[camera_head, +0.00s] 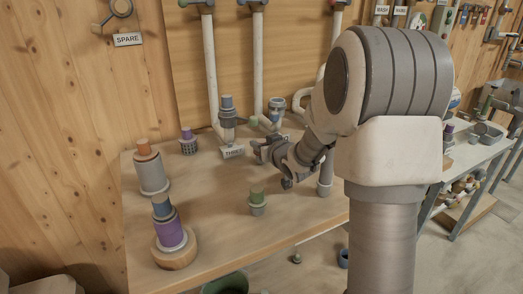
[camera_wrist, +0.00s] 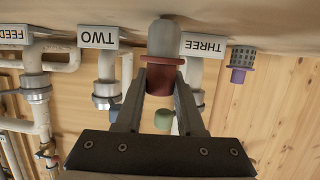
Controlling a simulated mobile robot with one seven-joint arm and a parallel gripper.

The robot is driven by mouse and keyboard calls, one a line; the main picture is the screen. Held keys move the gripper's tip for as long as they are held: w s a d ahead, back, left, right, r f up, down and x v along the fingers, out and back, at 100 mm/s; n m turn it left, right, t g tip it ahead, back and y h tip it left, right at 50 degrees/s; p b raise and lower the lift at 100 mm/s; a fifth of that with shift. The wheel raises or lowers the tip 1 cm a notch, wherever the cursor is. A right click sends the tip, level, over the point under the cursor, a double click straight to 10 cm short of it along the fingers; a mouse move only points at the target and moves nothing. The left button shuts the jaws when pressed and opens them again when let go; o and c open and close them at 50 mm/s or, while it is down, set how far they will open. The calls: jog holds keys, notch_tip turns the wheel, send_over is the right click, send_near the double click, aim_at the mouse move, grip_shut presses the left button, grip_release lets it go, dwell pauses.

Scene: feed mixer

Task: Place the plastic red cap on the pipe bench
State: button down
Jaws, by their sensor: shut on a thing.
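The plastic red cap (camera_wrist: 162,78) is dull red with a flared rim, and a grey rounded piece (camera_wrist: 163,38) shows just beyond it in the wrist view. My gripper (camera_wrist: 162,85) is shut on the red part, with one finger on each side. In the head view my gripper (camera_head: 262,150) is above the back middle of the wooden pipe bench (camera_head: 215,225), close to the THREE label (camera_head: 233,151). The cap cannot be made out there. Whether the grey piece touches the bench is unclear.
A grey-topped pipe fitting (camera_head: 228,110) stands behind the label. A green-topped piece (camera_head: 257,200) stands in front of my gripper. Orange-topped (camera_head: 150,170) and purple (camera_head: 170,235) stacks stand at left, with a small purple-topped piece (camera_head: 188,143) behind. The front middle is clear.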

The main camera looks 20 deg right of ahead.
jog(key=shift+f, duration=0.1)
jog(key=shift+f, duration=0.1)
jog(key=shift+f, duration=0.15)
jog(key=c, duration=0.5)
grip_release()
